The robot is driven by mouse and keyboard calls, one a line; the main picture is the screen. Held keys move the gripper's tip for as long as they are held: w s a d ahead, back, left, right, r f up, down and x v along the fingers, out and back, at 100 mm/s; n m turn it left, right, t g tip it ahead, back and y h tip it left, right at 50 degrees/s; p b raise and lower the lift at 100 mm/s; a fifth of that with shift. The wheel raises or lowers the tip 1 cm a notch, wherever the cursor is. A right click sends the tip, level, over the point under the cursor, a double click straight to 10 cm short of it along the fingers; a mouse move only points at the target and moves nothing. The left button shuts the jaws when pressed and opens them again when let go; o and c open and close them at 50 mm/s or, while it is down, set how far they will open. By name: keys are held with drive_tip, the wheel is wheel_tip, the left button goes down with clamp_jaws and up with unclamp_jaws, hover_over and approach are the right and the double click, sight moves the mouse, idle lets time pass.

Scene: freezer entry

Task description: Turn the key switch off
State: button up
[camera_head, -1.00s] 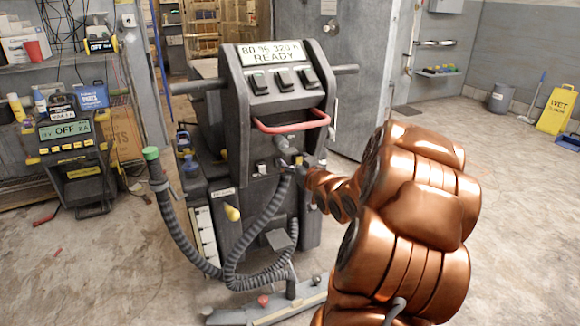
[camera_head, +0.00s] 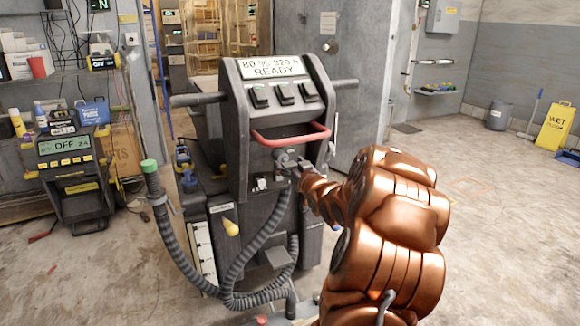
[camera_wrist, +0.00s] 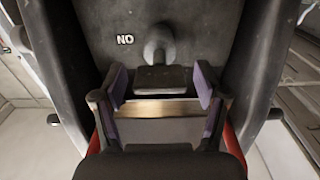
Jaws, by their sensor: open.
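The key switch (camera_wrist: 160,45) is a grey round boss on the dark front of the floor machine (camera_head: 275,105). Its flat key (camera_wrist: 163,79) sticks out towards my wrist camera. Upside-down white "ON" lettering sits beside the switch in the wrist view. My gripper (camera_wrist: 160,97) is open, its purple-padded fingers on either side of the key, with visible gaps. In the head view my gripper (camera_head: 296,166) is at the machine's front, just below the red handle (camera_head: 290,136); the key is too small there to make out its angle. The machine's display (camera_head: 268,67) reads READY.
The red handle bar is close above my gripper. A ribbed grey hose (camera_head: 185,250) loops at the machine's lower left. A charger (camera_head: 72,170) reading OFF stands at left. A yellow wet-floor sign (camera_head: 556,125) stands at far right; the floor between is clear.

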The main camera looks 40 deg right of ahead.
drive_tip(key=shift+w, duration=0.1)
drive_tip(key=shift+c, duration=0.2)
drive_tip(key=c, duration=1.1)
drive_tip(key=shift+n+b, duration=0.3)
drive_tip(key=n+b, duration=0.2)
drive_tip(key=n, duration=0.1)
drive_tip(key=shift+f+n, duration=0.1)
drive_tip(key=shift+n, duration=0.3)
drive_tip(key=n+b, duration=0.2)
drive_tip(key=n, duration=0.2)
drive_tip(key=shift+n+b, duration=0.3)
drive_tip(key=shift+b, duration=0.05)
drive_tip(key=n+b, duration=0.2)
drive_tip(key=n, duration=0.3)
drive_tip(key=shift+a+f+b, duration=0.1)
drive_tip(key=shift+f+b, duration=0.05)
drive_tip(key=shift+b, duration=0.15)
drive_tip(key=shift+n+b, duration=0.7)
drive_tip(key=shift+n, duration=1.2)
